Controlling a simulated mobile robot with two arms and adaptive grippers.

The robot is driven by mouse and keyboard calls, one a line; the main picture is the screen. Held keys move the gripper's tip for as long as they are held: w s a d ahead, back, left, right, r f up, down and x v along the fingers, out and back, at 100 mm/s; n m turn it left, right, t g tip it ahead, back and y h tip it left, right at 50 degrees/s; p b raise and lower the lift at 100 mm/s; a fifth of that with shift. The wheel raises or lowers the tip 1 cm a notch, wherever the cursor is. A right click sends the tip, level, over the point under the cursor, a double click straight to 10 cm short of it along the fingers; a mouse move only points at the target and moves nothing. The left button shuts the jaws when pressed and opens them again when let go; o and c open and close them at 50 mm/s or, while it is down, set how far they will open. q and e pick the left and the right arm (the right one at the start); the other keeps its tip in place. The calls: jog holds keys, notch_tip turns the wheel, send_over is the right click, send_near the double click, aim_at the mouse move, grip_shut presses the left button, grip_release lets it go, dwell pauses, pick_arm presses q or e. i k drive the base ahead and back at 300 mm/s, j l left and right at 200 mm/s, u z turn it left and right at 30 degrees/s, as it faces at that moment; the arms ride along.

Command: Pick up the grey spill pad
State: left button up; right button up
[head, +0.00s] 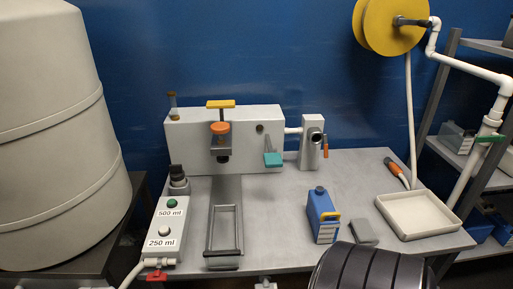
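A small flat grey pad (363,231), which looks like the spill pad, lies on the grey worktable (285,252) near its front edge. Neither of my grippers shows in the head view, and nothing is seen holding the pad.
The dark ribbed object (372,268) fills the bottom right. A white dispenser unit (190,143) stands behind a metal frame (224,215) and a button box (165,228). A large tank (55,140) is left; shelves (470,140) are right. The table's middle is clear.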

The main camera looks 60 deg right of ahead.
aim_at(363, 230)
jog(key=z, duration=2.75)
